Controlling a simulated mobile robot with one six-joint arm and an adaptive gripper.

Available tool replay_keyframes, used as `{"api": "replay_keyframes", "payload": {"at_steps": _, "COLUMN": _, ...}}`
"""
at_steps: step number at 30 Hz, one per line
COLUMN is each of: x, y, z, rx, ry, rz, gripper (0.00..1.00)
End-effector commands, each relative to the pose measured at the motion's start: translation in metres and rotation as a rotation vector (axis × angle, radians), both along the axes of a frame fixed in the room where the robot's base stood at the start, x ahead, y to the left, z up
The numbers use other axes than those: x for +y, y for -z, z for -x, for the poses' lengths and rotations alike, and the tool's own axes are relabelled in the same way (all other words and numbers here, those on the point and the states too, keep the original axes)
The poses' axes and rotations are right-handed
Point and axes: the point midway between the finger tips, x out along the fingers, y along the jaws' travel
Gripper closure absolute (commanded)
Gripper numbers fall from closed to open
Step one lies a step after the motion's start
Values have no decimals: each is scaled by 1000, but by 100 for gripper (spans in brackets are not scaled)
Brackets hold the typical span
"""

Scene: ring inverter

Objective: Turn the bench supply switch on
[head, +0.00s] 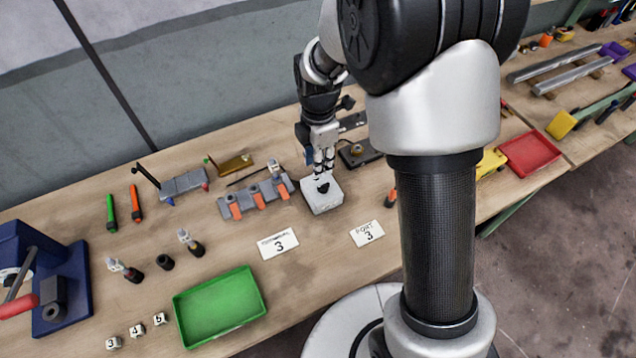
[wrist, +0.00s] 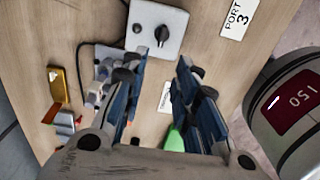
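The bench supply is a small white-grey box (head: 322,204) on the workbench, and it also shows at the top of the wrist view (wrist: 172,14). Its dark switch knob (head: 323,187) is on the top face; in the wrist view the black knob (wrist: 161,36) has an elongated grip, with a small dark dot beside it. My gripper (head: 324,172) points down above the box, close to the knob; contact cannot be told. In the wrist view my gripper's fingers (wrist: 160,66) are apart, with nothing between them, and the knob lies beyond their tips.
A grey fixture with orange parts (head: 256,197) stands just left of the box. A dark device (head: 360,154) sits behind it to the right. Cards (head: 367,233) lie in front. A green tray (head: 220,306) and a red tray (head: 530,152) stand further off.

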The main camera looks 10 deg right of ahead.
Motion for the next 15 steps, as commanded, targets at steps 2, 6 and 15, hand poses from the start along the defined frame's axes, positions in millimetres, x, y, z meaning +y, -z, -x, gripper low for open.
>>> {"api": "replay_keyframes", "payload": {"at_steps": 2, "x": 0, "y": 21, "z": 1, "rx": 4, "ry": 1, "rz": 0, "gripper": 72}}
{"api": "replay_keyframes", "payload": {"at_steps": 6, "x": 0, "y": 51, "z": 1, "rx": 4, "ry": 1, "rz": 0, "gripper": 72}}
{"api": "replay_keyframes", "payload": {"at_steps": 15, "x": 0, "y": 97, "z": 1, "rx": 2, "ry": 1, "rz": 1, "gripper": 72}}
